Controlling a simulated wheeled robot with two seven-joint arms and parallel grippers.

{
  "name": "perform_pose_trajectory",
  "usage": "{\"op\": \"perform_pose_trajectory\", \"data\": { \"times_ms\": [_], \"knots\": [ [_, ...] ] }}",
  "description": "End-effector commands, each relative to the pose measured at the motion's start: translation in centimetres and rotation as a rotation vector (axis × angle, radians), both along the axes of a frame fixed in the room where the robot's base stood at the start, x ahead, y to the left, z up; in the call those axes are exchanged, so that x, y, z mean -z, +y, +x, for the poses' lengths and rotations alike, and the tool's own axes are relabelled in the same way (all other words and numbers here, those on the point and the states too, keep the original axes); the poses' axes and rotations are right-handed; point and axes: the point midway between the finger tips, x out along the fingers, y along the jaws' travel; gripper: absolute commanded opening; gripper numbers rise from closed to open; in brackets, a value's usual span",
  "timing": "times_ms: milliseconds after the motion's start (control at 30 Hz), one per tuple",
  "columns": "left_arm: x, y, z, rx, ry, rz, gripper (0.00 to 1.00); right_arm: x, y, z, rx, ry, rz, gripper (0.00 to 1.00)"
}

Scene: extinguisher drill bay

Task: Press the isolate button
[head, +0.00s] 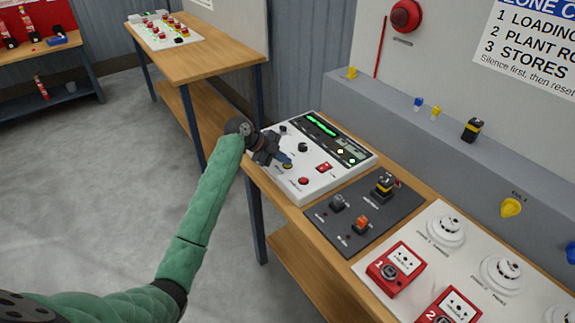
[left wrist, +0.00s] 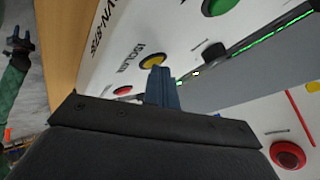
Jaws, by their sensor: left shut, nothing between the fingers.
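The isolate button (left wrist: 152,61) is a round yellow button on the white control panel (head: 285,190), with the label ISOLATE beside it in the left wrist view. In the head view the button (head: 287,166) shows just under my left fingertips. My left gripper (head: 284,160) is shut and empty, its blue fingers pointing down at the button. In the left wrist view the fingertips (left wrist: 161,72) overlap the button's edge; I cannot tell whether they touch it. At the left of that view a green-sleeved arm, apparently mine, ends in a small dark gripper (left wrist: 20,47).
A red button (head: 303,181) and a red switch (head: 325,168) sit close to the yellow button, with a black knob (head: 303,147) behind. A dark switch plate (head: 350,235) and red call points (head: 397,268) lie to the right on the bench.

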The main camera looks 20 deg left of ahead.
Motion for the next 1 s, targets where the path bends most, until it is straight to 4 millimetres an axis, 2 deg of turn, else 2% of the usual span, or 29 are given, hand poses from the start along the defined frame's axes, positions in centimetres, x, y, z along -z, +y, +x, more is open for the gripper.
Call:
{"op": "perform_pose_trajectory", "data": {
  "times_ms": [167,567,1000],
  "knots": [
    [0.0,0.0,0.0,0.001,0.001,0.0,0.0,0.0,0.0,0.0,0.0,0.0,0.0,0.36],
    [-1.6,0.0,0.0,0.001,0.001,0.002,0.0,-0.8,0.0,0.0,0.0,0.0,0.0,0.36],
    [-2.0,0.0,0.0,0.001,0.001,0.0,0.0,-0.9,0.0,0.0,0.0,0.0,0.0,0.36]
  ]
}}
